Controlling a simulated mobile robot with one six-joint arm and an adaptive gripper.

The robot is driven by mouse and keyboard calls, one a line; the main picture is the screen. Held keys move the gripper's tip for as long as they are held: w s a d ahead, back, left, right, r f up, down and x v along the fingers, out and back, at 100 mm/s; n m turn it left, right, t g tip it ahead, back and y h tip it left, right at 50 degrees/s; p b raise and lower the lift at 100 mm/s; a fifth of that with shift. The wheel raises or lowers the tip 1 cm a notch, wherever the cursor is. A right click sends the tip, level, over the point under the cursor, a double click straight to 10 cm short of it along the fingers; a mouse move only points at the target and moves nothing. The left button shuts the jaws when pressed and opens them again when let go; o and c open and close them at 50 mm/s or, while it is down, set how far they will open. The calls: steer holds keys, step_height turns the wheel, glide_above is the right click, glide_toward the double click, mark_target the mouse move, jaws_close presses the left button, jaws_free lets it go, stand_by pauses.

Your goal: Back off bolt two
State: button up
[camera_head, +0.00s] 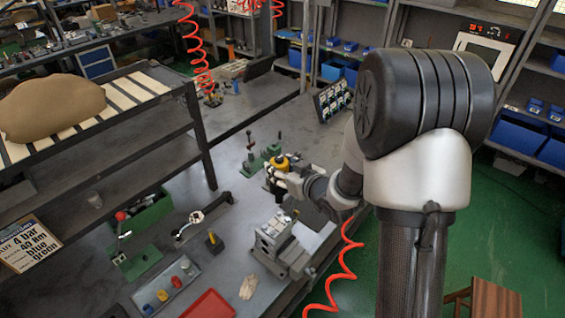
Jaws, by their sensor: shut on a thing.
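My gripper (281,170) is small in view, above the far part of the workbench. It is shut on a yellow and dark object (283,161), perhaps a tool; its lower part is partly hidden by the fingers. A grey metal valve block (272,236) sits on the bench closer to the camera, apart from my gripper. The single bolts on it are too small to tell apart, so I cannot say which is bolt two.
A green fixture with upright levers (252,158) stands just left of my gripper. A wrench-like tool (203,219), a tray of coloured caps (166,289), a red tray (209,305) and a green box (147,212) lie left. A red coiled hose (344,262) hangs beside my arm.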

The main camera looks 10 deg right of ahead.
steer(key=shift+r, duration=0.15)
steer(key=shift+b, duration=0.3)
steer(key=shift+f+b, duration=2.35)
steer(key=shift+f, duration=0.05)
steer(key=shift+b, duration=0.3)
steer(key=shift+f+b, duration=1.05)
steer(key=shift+b, duration=0.3)
stand_by(1.0)
